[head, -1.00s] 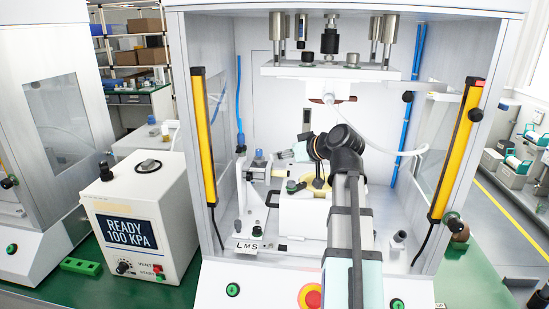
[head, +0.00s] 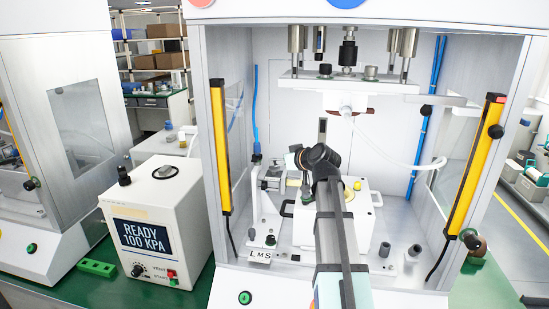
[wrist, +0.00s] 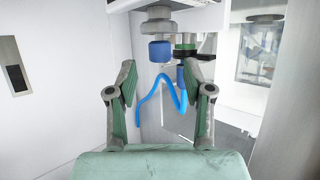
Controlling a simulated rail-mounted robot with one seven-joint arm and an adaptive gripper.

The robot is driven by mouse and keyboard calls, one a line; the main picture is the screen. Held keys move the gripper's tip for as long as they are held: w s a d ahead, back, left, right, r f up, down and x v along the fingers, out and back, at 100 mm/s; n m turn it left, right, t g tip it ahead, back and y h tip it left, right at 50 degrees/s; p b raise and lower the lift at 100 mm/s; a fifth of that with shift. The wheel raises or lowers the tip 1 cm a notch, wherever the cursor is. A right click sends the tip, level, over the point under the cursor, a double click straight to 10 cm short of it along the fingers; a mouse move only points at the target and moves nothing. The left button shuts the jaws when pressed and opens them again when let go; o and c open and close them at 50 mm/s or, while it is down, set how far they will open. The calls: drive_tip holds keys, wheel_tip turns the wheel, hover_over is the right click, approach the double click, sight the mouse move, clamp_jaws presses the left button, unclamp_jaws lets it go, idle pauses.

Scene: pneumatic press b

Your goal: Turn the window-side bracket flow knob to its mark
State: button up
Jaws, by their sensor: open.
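I cannot tell which is the window-side one, and no mark is legible. My gripper is open, with nothing between its green-padded fingers. In the head view my arm mostly hides the gripper, near the bracket (head: 270,178) on the left inside the press.
A blue hose (wrist: 158,85) loops behind the fingers. The press's upper plate (head: 350,80) is above my arm, and yellow light bars (head: 220,145) flank the opening. A white control box (head: 160,225) reading "READY 100 KPA" stands outside on the left.

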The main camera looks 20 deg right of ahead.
drive_tip(key=shift+p+x, duration=0.4)
drive_tip(key=shift+x, duration=1.85)
clamp_jaws()
